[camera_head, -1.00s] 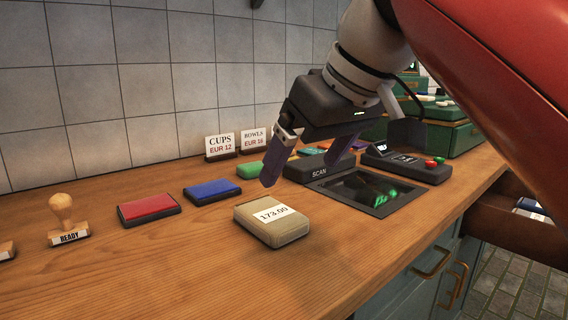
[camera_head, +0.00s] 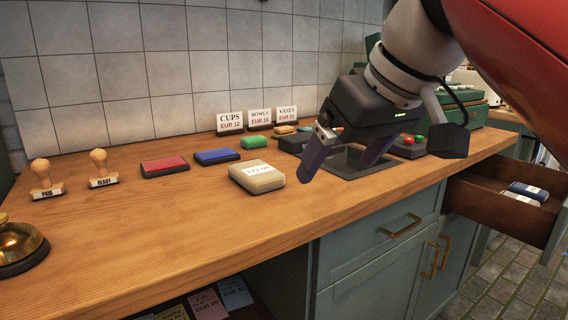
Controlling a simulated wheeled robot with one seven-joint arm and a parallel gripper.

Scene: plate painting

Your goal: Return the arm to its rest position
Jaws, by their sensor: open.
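My gripper (camera_head: 341,160) is open and empty, with its two dark fingers spread and pointing down. It hangs over the wooden counter (camera_head: 180,225), above the scanner's dark glass (camera_head: 348,163) and partly in front of it. The beige block with the 173.00 label (camera_head: 257,180) lies on the counter just left of the near finger, and a gap shows between them. My arm comes in from the upper right.
Red (camera_head: 165,167) and blue (camera_head: 216,157) pads, a green block (camera_head: 254,142), two wooden stamps (camera_head: 104,170) and a brass bell (camera_head: 18,246) stand on the counter. Price signs (camera_head: 259,119) line the wall. An open drawer (camera_head: 500,205) juts out at right. The counter's front is clear.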

